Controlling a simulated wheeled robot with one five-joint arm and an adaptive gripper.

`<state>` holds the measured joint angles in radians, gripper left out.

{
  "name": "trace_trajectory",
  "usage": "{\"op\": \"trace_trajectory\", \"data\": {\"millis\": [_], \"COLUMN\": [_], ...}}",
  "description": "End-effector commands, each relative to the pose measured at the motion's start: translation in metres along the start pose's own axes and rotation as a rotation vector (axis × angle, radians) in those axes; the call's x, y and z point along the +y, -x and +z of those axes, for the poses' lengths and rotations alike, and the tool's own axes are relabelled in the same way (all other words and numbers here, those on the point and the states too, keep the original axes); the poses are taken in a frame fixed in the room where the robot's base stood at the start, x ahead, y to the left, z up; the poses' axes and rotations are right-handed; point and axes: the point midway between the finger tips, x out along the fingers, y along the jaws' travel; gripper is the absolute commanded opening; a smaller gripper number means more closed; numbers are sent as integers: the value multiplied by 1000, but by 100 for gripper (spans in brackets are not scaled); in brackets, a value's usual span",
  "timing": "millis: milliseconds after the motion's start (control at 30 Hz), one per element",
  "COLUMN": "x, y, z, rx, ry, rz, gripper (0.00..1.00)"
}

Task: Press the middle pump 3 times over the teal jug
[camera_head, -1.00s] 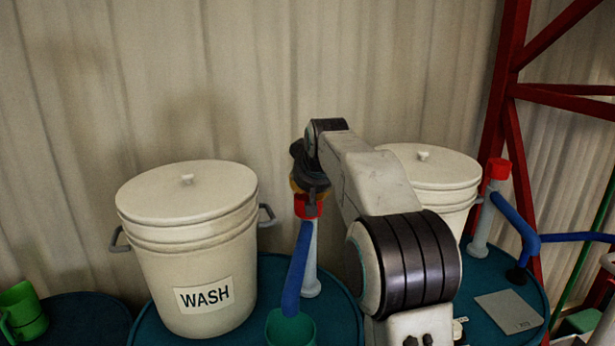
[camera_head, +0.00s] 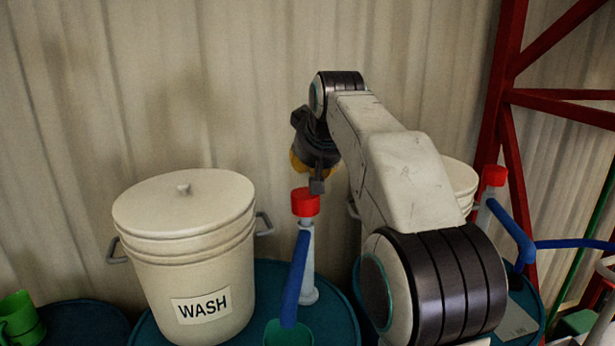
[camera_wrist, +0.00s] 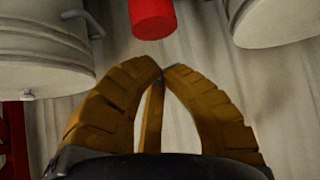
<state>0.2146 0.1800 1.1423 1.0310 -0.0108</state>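The middle pump has a red cap (camera_head: 305,202), a pale upright body (camera_head: 308,270) and a blue spout (camera_head: 296,280) slanting down to the teal jug (camera_head: 288,332). The jug stands under the spout's end at the bottom of the head view, partly cut off. My gripper (camera_head: 316,187) has dark and yellow fingers pointing down, just above the red cap. In the wrist view its fingertips (camera_wrist: 161,76) meet with nothing between them. The red cap (camera_wrist: 153,18) shows there beyond the tips, with a visible gap.
A white lidded bucket marked WASH (camera_head: 190,255) stands left of the pump on a teal drum. Another white bucket (camera_head: 458,182) and a red-capped pump (camera_head: 494,176) are at the right, partly behind my arm. A green jug (camera_head: 20,318) is at far left. Red frame bars stand right.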

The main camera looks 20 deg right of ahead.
Motion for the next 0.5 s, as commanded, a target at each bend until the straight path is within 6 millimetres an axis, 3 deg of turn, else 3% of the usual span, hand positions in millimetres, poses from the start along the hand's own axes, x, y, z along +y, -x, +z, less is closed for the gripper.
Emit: {"op": "trace_trajectory", "data": {"millis": [200,500], "x": [0,0], "y": [14,17], "z": [0,0], "rx": [2,1], "ry": [0,0], "rz": [0,0], "gripper": [0,0]}}
